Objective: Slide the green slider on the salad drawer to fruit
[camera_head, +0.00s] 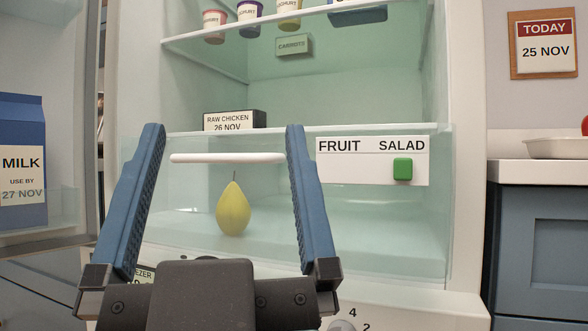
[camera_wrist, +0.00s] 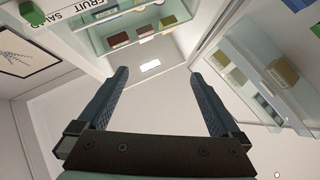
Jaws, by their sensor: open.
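The green slider (camera_head: 403,169) sits at the right end of a white label strip (camera_head: 345,174) on the salad drawer front, under the word SALAD. FRUIT is at the strip's left end. The slider also shows at the top left of the wrist view (camera_wrist: 31,12). The clear salad drawer (camera_head: 400,235) is at the fridge bottom, with a white handle bar (camera_head: 228,158) and a yellow pear (camera_head: 233,210) behind its front. My gripper (camera_head: 222,135) is open and empty, in front of the drawer and left of the slider, with the handle seen between its fingers.
A blue milk carton (camera_head: 22,185) stands in the open fridge door at left. A raw chicken box (camera_head: 236,121) sits on the shelf above the drawer; yogurt pots (camera_head: 250,10) stand higher. A blue cabinet (camera_head: 545,240) with a white top is at right.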

